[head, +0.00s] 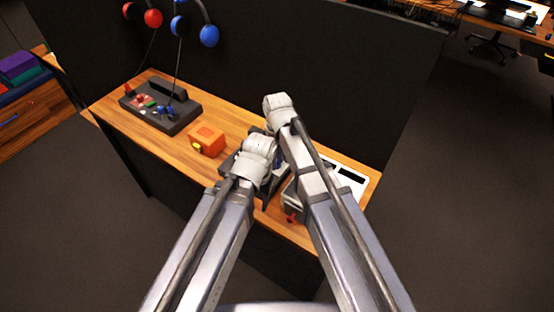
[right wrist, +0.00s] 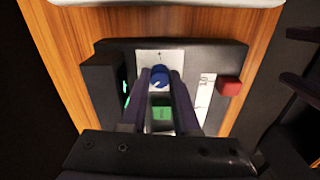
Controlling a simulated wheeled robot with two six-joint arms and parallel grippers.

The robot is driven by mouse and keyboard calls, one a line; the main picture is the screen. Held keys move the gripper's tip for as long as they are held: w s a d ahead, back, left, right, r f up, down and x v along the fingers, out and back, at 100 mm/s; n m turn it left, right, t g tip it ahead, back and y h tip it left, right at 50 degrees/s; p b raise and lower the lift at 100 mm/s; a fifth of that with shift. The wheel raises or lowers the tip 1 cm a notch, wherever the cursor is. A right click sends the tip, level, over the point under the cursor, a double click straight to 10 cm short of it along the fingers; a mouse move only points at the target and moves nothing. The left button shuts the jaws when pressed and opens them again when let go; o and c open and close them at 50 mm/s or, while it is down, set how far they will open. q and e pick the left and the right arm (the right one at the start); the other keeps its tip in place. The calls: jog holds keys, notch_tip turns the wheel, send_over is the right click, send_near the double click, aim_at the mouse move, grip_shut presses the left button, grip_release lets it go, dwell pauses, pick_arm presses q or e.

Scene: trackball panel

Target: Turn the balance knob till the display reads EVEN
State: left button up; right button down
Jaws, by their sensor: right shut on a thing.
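The blue balance knob (right wrist: 159,77) stands on a light plate of the dark panel (right wrist: 222,58) in the right wrist view. My right gripper (right wrist: 160,90) is shut on the knob, one dark finger on each side. A green-lit display (right wrist: 126,92) shows edge-on at the panel's left; its text is too small and slanted to read. In the head view my arms hide the knob and most of the panel. Two dark prongs, apart, at the right edge of the right wrist view look like my left gripper (right wrist: 299,60), open and empty, clear of the panel.
A green patch (right wrist: 162,113) shows between my right fingers, and a red block (right wrist: 229,87) sits at the panel's right. An orange box (head: 207,140) and a dark control box (head: 170,118) stand left on the wooden counter (head: 130,122). A dark partition (head: 350,85) rises behind.

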jog(key=shift+m, duration=3.4)
jog(key=c, duration=0.7)
grip_release()
jog(key=shift+o, duration=0.2)
pick_arm(q)
jog(key=shift+r, duration=0.1)
pick_arm(e)
notch_tip(320, 180, up, 8)
jog(key=p, duration=0.8)
pick_arm(q)
notch_tip(320, 180, up, 8)
